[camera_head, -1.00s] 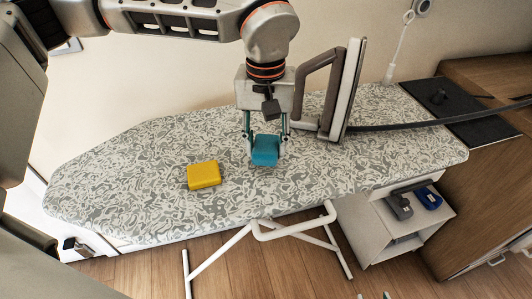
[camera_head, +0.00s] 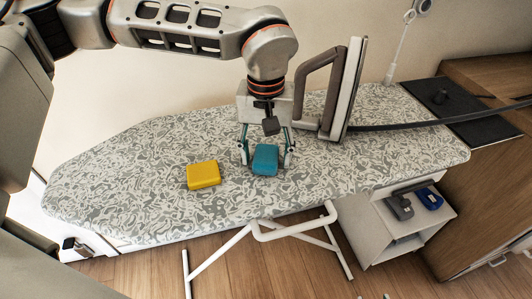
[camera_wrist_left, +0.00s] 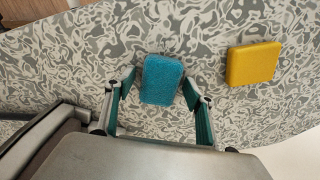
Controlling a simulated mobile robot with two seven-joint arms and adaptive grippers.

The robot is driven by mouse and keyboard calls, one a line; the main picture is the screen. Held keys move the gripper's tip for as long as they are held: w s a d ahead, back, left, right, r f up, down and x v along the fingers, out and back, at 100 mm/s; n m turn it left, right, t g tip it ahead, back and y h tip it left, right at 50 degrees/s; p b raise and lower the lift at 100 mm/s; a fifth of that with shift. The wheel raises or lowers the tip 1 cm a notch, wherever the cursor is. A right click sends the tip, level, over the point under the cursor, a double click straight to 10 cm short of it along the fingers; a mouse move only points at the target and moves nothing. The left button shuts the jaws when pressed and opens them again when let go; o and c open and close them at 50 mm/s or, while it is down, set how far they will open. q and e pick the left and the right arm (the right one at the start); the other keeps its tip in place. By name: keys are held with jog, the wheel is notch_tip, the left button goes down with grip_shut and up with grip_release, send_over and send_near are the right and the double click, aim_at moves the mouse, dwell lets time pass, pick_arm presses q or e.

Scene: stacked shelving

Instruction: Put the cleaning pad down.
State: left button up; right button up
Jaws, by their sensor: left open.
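A blue cleaning pad (camera_head: 265,159) lies on the patterned ironing board (camera_head: 130,190), right of a yellow pad (camera_head: 203,174). My left gripper (camera_head: 266,158) is open, pointing down, with its fingers on either side of the blue pad. In the left wrist view the blue pad (camera_wrist_left: 161,80) sits between the spread fingertips (camera_wrist_left: 158,86), with a gap at each side. The yellow pad (camera_wrist_left: 253,63) shows there to the right. My right gripper is not in view.
A standing iron (camera_head: 340,90) with a dark cord is just right of my left gripper. A dark mat (camera_head: 465,115) lies on a wooden cabinet at the right. A white shelf (camera_head: 400,225) holds small items below. The board's left part is clear.

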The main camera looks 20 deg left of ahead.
aim_at(266, 155)
pick_arm(q)
notch_tip(266, 155, up, 12)
jog(key=p, duration=0.1)
jog(key=shift+r, duration=0.2)
dwell(0.6)
